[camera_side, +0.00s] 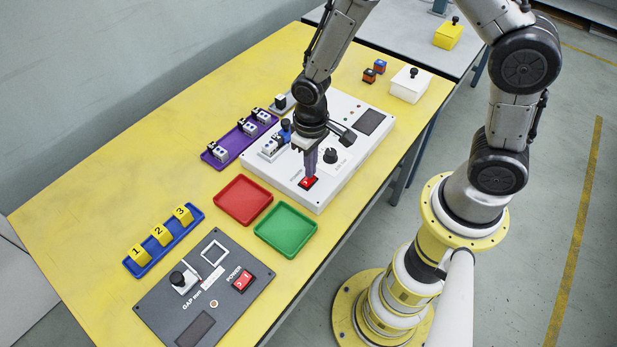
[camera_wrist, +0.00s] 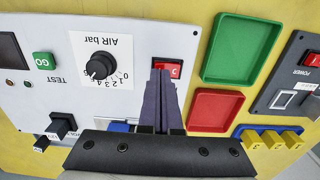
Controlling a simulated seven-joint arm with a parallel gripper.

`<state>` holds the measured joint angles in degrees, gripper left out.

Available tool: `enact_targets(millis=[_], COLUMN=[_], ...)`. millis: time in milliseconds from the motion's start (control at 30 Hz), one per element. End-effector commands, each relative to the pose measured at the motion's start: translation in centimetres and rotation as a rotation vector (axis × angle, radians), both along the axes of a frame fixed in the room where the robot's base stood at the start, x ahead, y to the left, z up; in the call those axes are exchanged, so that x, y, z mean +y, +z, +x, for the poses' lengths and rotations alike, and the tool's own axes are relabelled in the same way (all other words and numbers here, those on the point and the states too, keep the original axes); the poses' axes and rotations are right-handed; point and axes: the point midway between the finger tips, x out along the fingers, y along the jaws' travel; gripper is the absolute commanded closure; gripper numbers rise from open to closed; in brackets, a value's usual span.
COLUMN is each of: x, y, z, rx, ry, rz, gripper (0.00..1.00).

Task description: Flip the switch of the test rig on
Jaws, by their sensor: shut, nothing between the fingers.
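The white test rig (camera_side: 335,185) lies on the yellow table, with an "AIR bar" knob (camera_wrist: 100,66) and a green GO button (camera_wrist: 43,64) marked TEST. Its red rocker switch (camera_side: 308,183) is at the near end of the panel; it also shows in the wrist view (camera_wrist: 174,69). My gripper (camera_side: 310,174) points down with its fingers together and empty. The fingertips (camera_wrist: 162,76) are at the switch and cover part of it; I cannot tell whether they touch. The switch's tilt is not clear.
A red tray (camera_side: 243,215) and a green tray (camera_side: 262,231) lie close to the rig. A grey panel (camera_side: 160,305) with its own red POWER switch (camera_side: 243,280) is nearer the camera. A purple rack (camera_side: 233,149) and blue rack (camera_side: 150,262) line the far side.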

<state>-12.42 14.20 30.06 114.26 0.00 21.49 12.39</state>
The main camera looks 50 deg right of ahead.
Motion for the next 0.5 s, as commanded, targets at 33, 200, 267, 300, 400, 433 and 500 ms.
enact_targets(millis=[33,200,267,300,400,433,500], x=[0.0,0.0,0.0,0.0,0.0,0.0,0.0], y=[-0.09,-0.31,-0.39,-0.44,-0.57,-0.6,-0.7], z=[0.0,0.0,0.0,0.0,0.01,0.01,0.01], rx=[0.0,0.0,0.0,0.0,0.0,0.0,0.0], ry=[0.0,0.0,0.0,0.0,0.0,0.0,0.0], rz=[0.0,0.0,0.0,0.0,0.0,0.0,0.0], gripper=[1.0,1.0,1.0,1.0,1.0,1.0,1.0])
